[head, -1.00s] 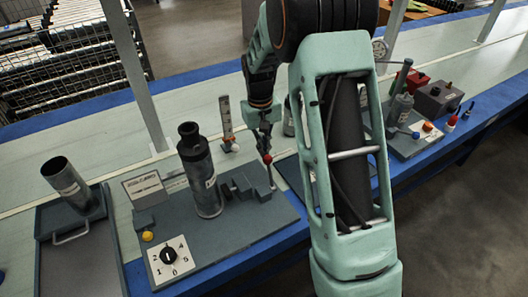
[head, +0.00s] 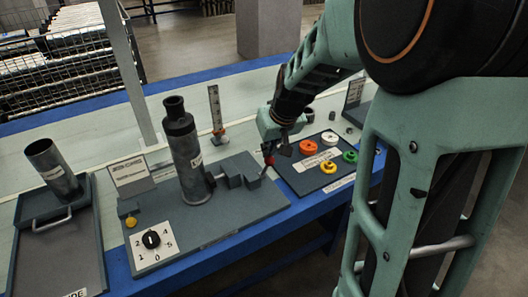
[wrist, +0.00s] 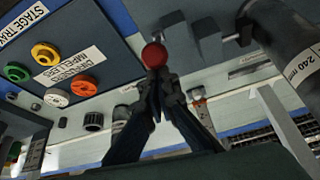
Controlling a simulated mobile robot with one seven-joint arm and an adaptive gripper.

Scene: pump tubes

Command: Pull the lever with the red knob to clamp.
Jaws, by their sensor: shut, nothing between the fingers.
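The red knob (head: 269,159) of the lever is at the right end of the grey clamp blocks (head: 241,172), beside the upright dark cylinder (head: 190,165) on the grey base plate. The lever rod is mostly hidden in the head view. My gripper (head: 274,147) is right at the knob. In the wrist view the red knob (wrist: 153,55) sits just beyond the closed fingertips of my gripper (wrist: 157,76), appearing to touch them. The fingers are together with nothing between them.
A dark panel with coloured rings (head: 329,154) lies right of the gripper. A dial plate (head: 152,240) and yellow button (head: 131,222) are at the base plate's front left. A tray with a tube (head: 52,168) stands further left. My arm covers the right side.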

